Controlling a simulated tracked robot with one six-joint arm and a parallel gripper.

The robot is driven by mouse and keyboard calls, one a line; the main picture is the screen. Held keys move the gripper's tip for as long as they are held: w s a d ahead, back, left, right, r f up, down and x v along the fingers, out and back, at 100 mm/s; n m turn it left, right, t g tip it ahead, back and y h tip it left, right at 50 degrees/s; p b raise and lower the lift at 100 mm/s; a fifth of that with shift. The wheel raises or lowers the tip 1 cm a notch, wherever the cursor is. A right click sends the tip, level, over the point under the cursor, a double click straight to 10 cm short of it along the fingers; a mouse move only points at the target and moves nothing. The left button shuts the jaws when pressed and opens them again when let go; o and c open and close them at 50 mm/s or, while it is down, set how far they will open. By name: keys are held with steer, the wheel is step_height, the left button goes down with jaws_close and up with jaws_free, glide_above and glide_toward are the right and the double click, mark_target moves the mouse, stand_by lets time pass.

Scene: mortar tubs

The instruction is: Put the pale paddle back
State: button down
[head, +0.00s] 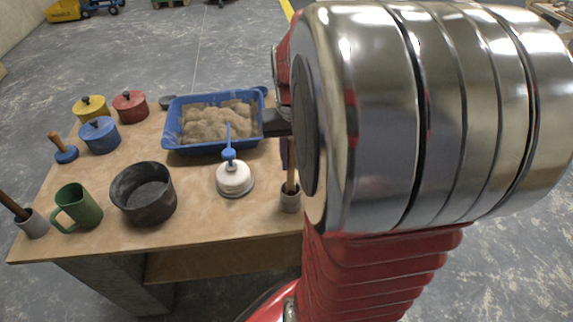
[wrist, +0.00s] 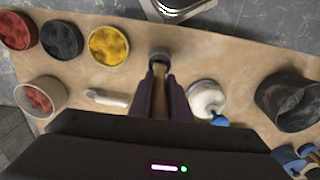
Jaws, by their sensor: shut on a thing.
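The pale paddle shows as a light wooden handle (head: 291,177). It rises nearly upright from a small grey cup (head: 290,202) at the table's front right edge. In the wrist view the handle (wrist: 158,72) runs between my two dark purple fingers to the same round cup (wrist: 159,56). My gripper (wrist: 159,82) is shut on the handle, above the cup. The handle's lower end appears to be inside the cup; the hidden depth cannot be told. In the head view my arm covers most of the gripper.
A white pot (head: 233,179) with a blue handle stands left of the cup, then a dark bowl (head: 143,194) and green mug (head: 78,207). A blue tub (head: 172,128) holds mortar. Another grey cup (head: 33,225) holds a dark brown handle. Wrist view shows red (wrist: 15,32) and yellow (wrist: 108,46) pots.

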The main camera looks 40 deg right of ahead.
mark_target(291, 186)
steer(key=shift+f, duration=1.95)
steer(key=c, duration=1.6)
jaws_free()
steer(key=shift+c, duration=0.2)
step_height(291, 186, up, 12)
steer(key=shift+r, duration=0.1)
steer(key=shift+a, duration=0.1)
steer(key=s+a+n+t, duration=0.2)
steer(key=a+n, duration=0.1)
steer(key=a, duration=0.8)
steer(key=s+a+n+t, duration=0.1)
steer(key=a+n+t, duration=0.2)
steer(key=a, duration=0.8)
steer(key=shift+s+a+n+t, duration=0.3)
steer(key=shift+s+a+n, duration=0.05)
steer(key=shift+a+n, duration=0.05)
